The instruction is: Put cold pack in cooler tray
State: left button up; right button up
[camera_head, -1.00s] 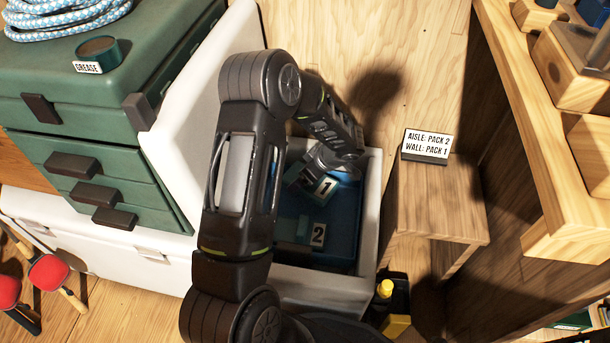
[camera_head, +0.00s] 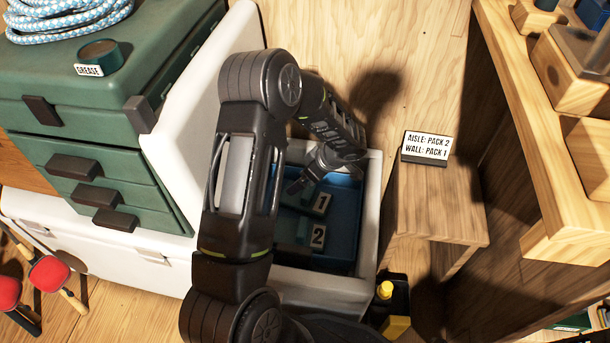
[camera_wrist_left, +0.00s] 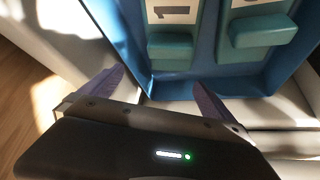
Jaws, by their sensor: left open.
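The cold pack marked 1 (camera_head: 321,204) lies in the blue cooler tray (camera_head: 345,208) inside the white cooler (camera_head: 371,195). The teal pack marked 2 (camera_head: 317,236) lies beside it, apart, nearer the picture's bottom. My left gripper (camera_head: 298,186) is at pack 1's upper left and partly hides it. In the left wrist view my left gripper (camera_wrist_left: 158,97) is open, with nothing between its fingers. There, pack 1 (camera_wrist_left: 170,45) is beyond the fingers and pack 2 (camera_wrist_left: 262,30) is to its right. My right gripper is out of view.
A sign (camera_head: 427,147) reading "AISLE: PACK 2, WALL: PACK 1" stands on a wooden stand (camera_head: 440,205) right of the cooler. The raised white lid (camera_head: 190,110) and green tackle box (camera_head: 100,130) are left. Wooden shelving (camera_head: 520,120) borders the right.

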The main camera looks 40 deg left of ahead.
pick_arm(q)
jog(key=p+v, duration=0.2)
jog(key=v, duration=0.9)
dwell(0.3)
